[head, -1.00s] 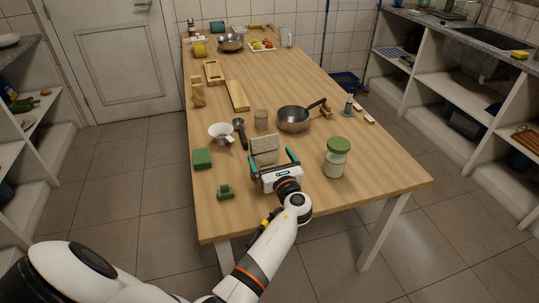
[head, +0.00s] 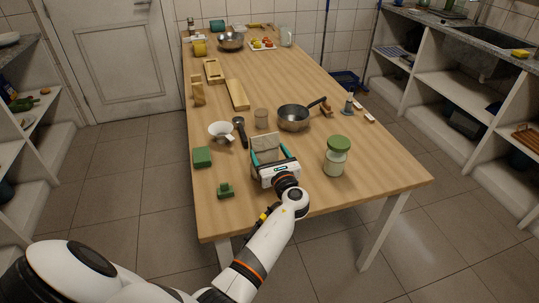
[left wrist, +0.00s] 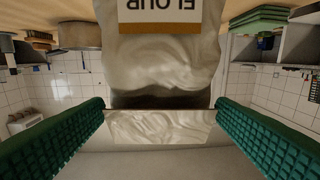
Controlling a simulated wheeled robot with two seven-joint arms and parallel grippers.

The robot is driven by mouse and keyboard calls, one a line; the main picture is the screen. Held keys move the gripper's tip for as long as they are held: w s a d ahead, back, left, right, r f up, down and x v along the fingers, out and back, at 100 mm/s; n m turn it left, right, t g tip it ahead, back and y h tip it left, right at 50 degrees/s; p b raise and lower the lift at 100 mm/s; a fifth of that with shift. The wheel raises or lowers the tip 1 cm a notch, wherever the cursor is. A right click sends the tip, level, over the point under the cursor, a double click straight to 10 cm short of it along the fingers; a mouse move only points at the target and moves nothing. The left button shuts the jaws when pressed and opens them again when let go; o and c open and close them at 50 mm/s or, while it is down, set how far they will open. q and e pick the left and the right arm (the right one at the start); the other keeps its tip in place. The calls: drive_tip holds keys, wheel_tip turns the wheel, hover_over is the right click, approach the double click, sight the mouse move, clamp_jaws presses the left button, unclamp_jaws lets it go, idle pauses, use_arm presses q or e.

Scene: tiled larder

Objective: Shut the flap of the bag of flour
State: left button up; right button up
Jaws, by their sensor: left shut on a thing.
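The flour bag (head: 264,142) is a pale, boxy paper bag on the near part of the table. Its printed front shows upside down in the left wrist view (left wrist: 165,50). Its pale, wrinkled flap (left wrist: 160,127) spans the space between my fingers, with a dark gap between it and the bag's body. My left gripper (head: 270,154), with green ridged fingers, is at the near side of the bag and shut on the flap; in the left wrist view (left wrist: 160,108) a finger meets each side edge of the flap. My right gripper is in neither view.
A green-lidded jar (head: 337,157) stands right of the gripper. Green blocks (head: 202,157) are at the left edge. A white cup (head: 221,131), dark-headed utensil (head: 240,131), beige tub (head: 261,119) and steel pan (head: 293,118) stand behind. The near right corner is clear.

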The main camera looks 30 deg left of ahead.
use_arm(q)
drive_tip(key=shift+a+f+b, duration=0.1)
drive_tip(key=shift+f+b, duration=0.2)
drive_tip(key=shift+b, duration=0.1)
drive_tip(key=shift+r, duration=0.2)
drive_tip(key=o, duration=1)
drive_tip(key=shift+c, duration=0.2)
drive_tip(key=v, duration=1.2)
drive_tip(key=shift+f, duration=0.15)
